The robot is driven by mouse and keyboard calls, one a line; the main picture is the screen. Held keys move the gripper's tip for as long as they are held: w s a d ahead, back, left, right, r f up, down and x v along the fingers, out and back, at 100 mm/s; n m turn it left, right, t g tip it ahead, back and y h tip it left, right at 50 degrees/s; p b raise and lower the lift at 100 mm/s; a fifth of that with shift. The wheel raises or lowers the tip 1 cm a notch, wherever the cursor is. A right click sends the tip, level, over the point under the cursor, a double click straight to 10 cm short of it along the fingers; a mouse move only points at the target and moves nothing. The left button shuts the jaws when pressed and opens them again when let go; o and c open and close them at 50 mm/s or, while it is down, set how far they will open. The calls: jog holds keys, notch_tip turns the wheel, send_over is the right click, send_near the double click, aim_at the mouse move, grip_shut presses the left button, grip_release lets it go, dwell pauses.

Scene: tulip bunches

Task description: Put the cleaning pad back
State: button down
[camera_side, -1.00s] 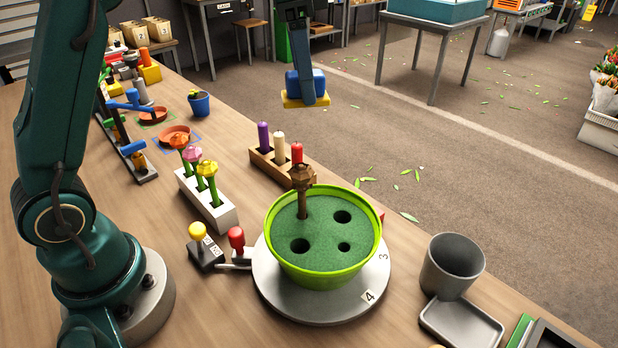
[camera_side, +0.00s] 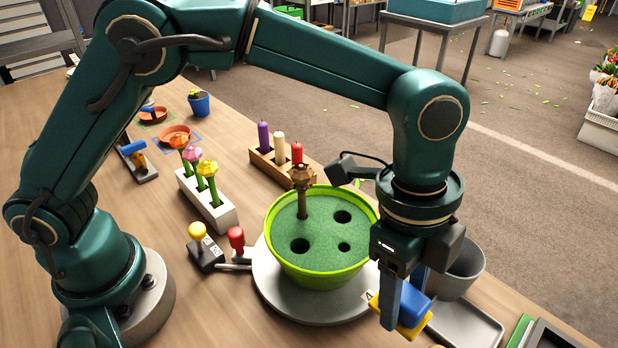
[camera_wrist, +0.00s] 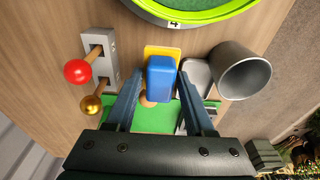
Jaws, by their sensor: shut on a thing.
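The cleaning pad (camera_side: 413,306) is a blue block on a yellow base. My gripper (camera_side: 402,298) is shut on the blue block and points down, with the yellow base at the bottom. In the wrist view the pad (camera_wrist: 161,78) sits between the fingers of my gripper (camera_wrist: 161,84). A shallow grey tray (camera_side: 468,326) lies at the front right, just right of the pad; a corner of it also shows in the wrist view (camera_wrist: 196,76). The pad appears above the table; the exact gap is hard to tell.
A grey cup (camera_side: 462,270) stands behind the tray, partly hidden by my gripper. A green pot (camera_side: 318,275) with one brown flower stands on a round plate (camera_side: 310,308) to the left. A green mat (camera_wrist: 118,115) lies below in the wrist view.

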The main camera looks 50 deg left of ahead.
aim_at(390, 338)
jog(key=shift+f, duration=3.5)
jog(key=shift+f, duration=0.15)
jog(key=shift+c, duration=1.3)
grip_release()
jog(key=r, duration=0.4)
jog(key=a+r, duration=0.1)
jog(key=r, duration=0.7)
jog(key=shift+a, duration=0.4)
jog(key=a+r+n+t, duration=0.2)
jog(key=a+r+n, duration=0.25)
jog(key=a, duration=0.25)
jog(key=s+a+n+t+y, duration=0.1)
jog(key=s+a+n, duration=0.3)
jog(key=a+n, duration=0.2)
jog(key=s+a+f+n+t, duration=0.1)
jog(key=s+a+n+t, duration=0.1)
jog(key=s+a+n, duration=0.3)
jog(key=a+n, duration=0.2)
jog(key=a, duration=0.2)
jog(key=shift+a+f+t+y, duration=0.3)
jog(key=shift+y, duration=0.1)
